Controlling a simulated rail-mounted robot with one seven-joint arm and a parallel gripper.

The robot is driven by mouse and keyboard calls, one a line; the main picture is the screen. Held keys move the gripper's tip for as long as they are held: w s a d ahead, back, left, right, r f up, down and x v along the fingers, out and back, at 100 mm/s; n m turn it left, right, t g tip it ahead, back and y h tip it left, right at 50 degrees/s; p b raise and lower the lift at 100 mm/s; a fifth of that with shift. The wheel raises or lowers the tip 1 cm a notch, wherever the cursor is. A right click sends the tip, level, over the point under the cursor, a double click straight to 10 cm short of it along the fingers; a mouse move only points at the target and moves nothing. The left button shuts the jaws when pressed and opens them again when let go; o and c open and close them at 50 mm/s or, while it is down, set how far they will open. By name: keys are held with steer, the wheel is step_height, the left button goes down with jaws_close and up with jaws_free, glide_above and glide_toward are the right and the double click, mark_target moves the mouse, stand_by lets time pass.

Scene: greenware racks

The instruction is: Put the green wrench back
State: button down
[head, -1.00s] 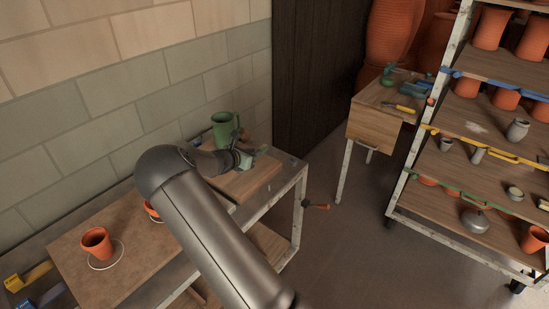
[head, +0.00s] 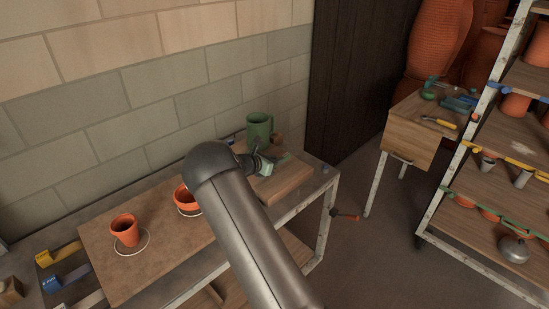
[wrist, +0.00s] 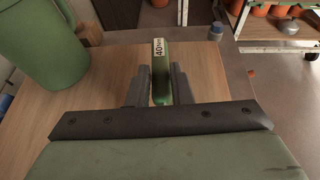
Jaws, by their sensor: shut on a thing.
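My gripper (wrist: 159,78) has its two dark fingers on either side of a narrow green piece with a white label reading "40" and more, which I take to be the green wrench (wrist: 161,62). It is shut on it, over a wooden board (wrist: 110,62). Only the labelled part shows clearly; the rest is hidden by the gripper. In the head view my gripper (head: 266,167) is low over the board at the far right end of the bench, just in front of a green mug (head: 259,130). The mug also stands left of my gripper in the wrist view (wrist: 40,45).
Two orange pots, one at the left (head: 125,230) and one beside my arm (head: 185,197), stand on the bench. A small wooden side table (head: 412,143) holds tools. A pottery rack (head: 480,195) stands at right.

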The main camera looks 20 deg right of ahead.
steer(key=shift+f, duration=0.55)
steer(key=shift+f+b, duration=0.45)
steer(key=c, duration=0.7)
jaws_free()
steer(key=shift+b+v, duration=0.35)
steer(key=shift+v, duration=2.65)
steer(key=shift+s+r, duration=0.1)
steer(key=shift+s, duration=0.05)
